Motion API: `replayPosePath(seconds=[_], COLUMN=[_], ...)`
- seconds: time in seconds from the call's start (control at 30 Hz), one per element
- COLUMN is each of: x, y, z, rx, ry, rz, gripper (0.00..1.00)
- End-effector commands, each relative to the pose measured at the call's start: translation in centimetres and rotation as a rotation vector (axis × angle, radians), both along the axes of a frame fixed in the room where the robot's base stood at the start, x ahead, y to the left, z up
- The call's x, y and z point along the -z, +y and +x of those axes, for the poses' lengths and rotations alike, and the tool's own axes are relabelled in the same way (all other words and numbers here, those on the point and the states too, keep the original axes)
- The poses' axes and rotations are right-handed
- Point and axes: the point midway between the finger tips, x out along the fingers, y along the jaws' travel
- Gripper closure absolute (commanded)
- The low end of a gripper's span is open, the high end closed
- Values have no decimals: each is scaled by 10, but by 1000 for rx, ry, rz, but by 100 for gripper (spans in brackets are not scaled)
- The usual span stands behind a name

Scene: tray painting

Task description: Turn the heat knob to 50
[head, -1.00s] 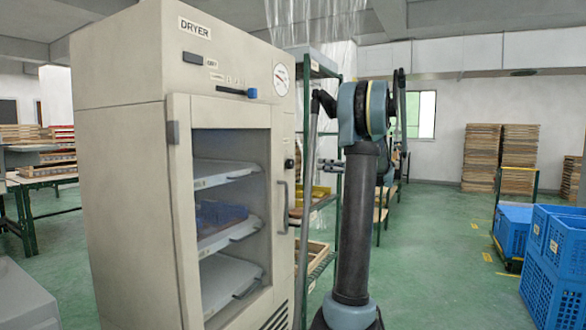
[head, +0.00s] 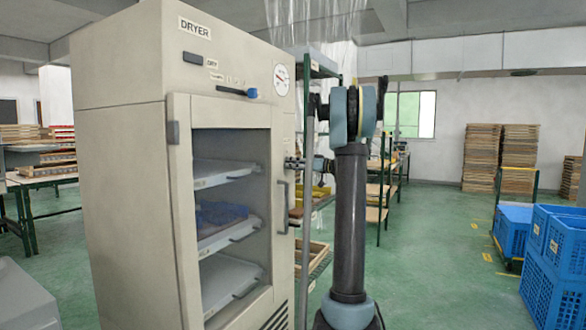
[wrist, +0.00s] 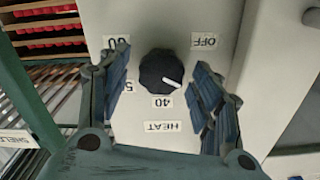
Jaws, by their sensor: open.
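The heat knob (wrist: 158,70) is a round black dial with a white pointer mark, on the dryer's pale panel. In the wrist view the labels are upside down. The pointer aims to the lower right, between the "40" label (wrist: 162,101) and "OFF" (wrist: 204,40). The "50" label (wrist: 128,86) is partly hidden by the left finger; "60" and "HEAT" also show. My gripper (wrist: 162,90) is open, with one finger on each side of the knob; contact is not visible. In the head view my gripper (head: 291,163) is at the dryer (head: 125,180) front's right edge, hiding the knob.
The dryer's door handle (head: 282,207) is just below my gripper. A green shelf rack (head: 320,72) stands behind my arm. Blue crates (head: 555,255) stand at the right. The green floor between is clear.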

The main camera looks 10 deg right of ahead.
Motion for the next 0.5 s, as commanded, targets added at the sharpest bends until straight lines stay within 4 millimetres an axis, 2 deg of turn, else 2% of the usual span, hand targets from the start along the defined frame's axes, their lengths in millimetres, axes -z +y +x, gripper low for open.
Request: replayPosePath(seconds=[0.37,0.43,0.5], x=[0,0,0], y=[5,5,5], z=[4,4,4], rx=[1,1,1], ry=[0,0,0], rz=[0,0,0], gripper=[41,53,69])
